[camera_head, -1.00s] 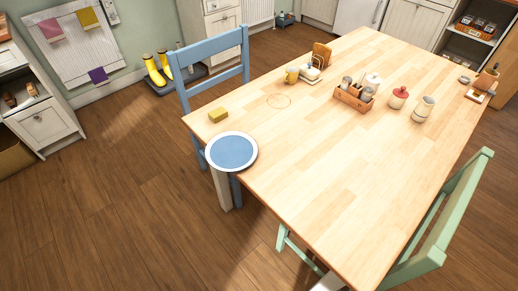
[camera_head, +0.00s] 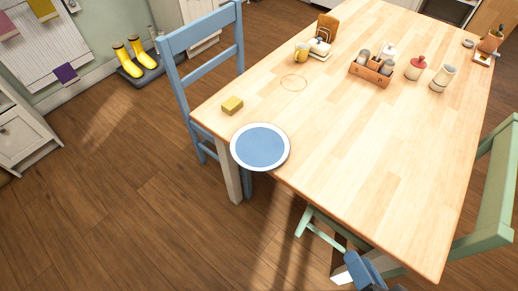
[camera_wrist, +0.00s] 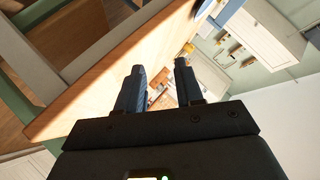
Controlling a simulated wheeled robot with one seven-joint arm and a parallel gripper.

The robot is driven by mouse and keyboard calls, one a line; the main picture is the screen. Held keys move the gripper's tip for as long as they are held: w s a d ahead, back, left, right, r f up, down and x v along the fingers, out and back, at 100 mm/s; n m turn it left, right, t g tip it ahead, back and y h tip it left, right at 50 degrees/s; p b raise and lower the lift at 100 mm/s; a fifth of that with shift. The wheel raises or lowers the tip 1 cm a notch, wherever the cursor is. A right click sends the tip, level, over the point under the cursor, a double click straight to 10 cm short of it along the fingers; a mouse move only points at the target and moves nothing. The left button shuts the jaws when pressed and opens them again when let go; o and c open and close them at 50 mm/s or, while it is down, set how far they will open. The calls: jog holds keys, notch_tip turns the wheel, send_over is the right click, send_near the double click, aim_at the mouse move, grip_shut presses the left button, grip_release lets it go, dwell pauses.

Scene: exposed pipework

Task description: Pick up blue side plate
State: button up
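The blue side plate (camera_head: 260,147) has a white rim and lies at the near left corner of the wooden table (camera_head: 350,160). Part of it overhangs the table edge. My gripper (camera_head: 362,270) shows at the bottom of the head view, low beside the table's near edge, well to the right of the plate and apart from it. In the wrist view, the two fingers of my gripper (camera_wrist: 158,82) stand apart with nothing between them.
A yellow sponge (camera_head: 232,105) lies just behind the plate. A blue chair (camera_head: 205,75) stands at the table's left side, and a green chair (camera_head: 490,200) at the right. A wooden caddy (camera_head: 371,70) and jars stand farther back. The table's middle is clear.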

jog(key=shift+w+a+f+m+g+y+b, duration=0.6)
jog(key=shift+w+a+f+y, duration=0.5)
jog(key=shift+w+a, duration=2.35)
jog(key=shift+w+a+f+m+g+y+b, duration=0.35)
jog(key=shift+w+a+f+m+y, duration=0.6)
jog(key=shift+w+a, duration=2.5)
jog(key=shift+w+a+f+m+g+y+b, duration=0.45)
jog(key=shift+w+a+f+y, duration=1)
jog(key=shift+w, duration=3.75)
jog(key=shift+a+r, duration=0.2)
jog(key=shift+r, duration=0.1)
jog(key=shift+c, duration=0.3)
grip_shut()
